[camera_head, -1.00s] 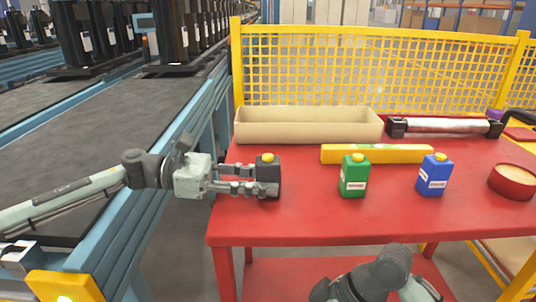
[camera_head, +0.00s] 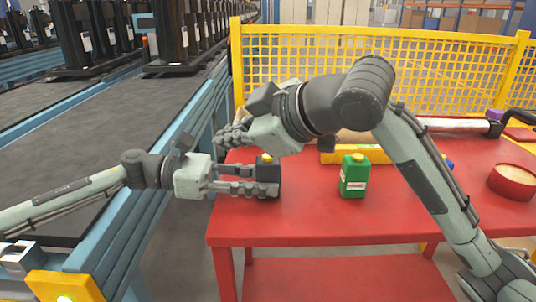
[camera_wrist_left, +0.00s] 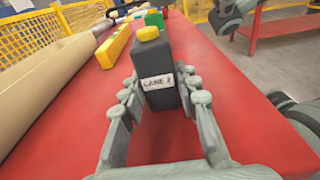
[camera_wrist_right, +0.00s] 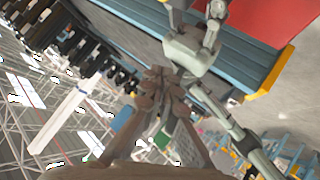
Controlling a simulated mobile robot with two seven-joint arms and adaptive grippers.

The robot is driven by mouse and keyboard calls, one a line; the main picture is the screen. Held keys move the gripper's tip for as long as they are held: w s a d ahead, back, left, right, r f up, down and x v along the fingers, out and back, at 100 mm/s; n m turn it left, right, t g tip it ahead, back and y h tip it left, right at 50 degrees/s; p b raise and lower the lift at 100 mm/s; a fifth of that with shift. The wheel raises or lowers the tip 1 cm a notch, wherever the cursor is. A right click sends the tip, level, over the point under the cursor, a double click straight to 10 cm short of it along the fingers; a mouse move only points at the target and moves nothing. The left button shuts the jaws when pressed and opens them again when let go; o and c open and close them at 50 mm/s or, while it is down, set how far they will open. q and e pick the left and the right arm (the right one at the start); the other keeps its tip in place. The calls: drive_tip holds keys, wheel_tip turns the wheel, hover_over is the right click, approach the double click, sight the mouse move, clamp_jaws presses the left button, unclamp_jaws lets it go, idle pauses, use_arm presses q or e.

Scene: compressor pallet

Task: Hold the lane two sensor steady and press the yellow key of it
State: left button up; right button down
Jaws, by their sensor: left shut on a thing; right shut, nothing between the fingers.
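The lane two sensor (camera_head: 273,173) is a black block with a yellow key (camera_head: 267,157) on top, at the left end of the red table. My left gripper (camera_head: 262,188) is shut on it from the left. In the left wrist view the sensor (camera_wrist_left: 160,63) stands upright between the fingers, its white label facing the camera. The yellow key (camera_wrist_left: 148,33) is uncovered there. My right gripper (camera_head: 224,140) is shut and empty, behind and to the left of the key, apart from it. Its closed fingers show in the right wrist view (camera_wrist_right: 165,82).
A green bottle (camera_head: 354,176) with a yellow cap stands right of the sensor. A yellow bar (camera_head: 330,156) lies behind it. My right arm crosses the table and hides most of the beige tray and a blue bottle. A conveyor (camera_head: 90,110) runs along the left.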

drive_tip(key=w+d+r+n+g+h, duration=0.1)
drive_tip(key=d+r+h, duration=0.2)
drive_tip(key=d+r, duration=0.4)
drive_tip(key=shift+w+r, duration=0.4)
drive_tip(key=shift+r, duration=0.2)
drive_tip(key=shift+a, duration=0.1)
hover_over(265, 172)
drive_tip(key=w+d, duration=0.1)
drive_tip(key=shift+f, duration=4.4)
drive_tip(key=shift+f, duration=0.45)
drive_tip(key=shift+f, duration=0.45)
drive_tip(key=shift+r, duration=0.9)
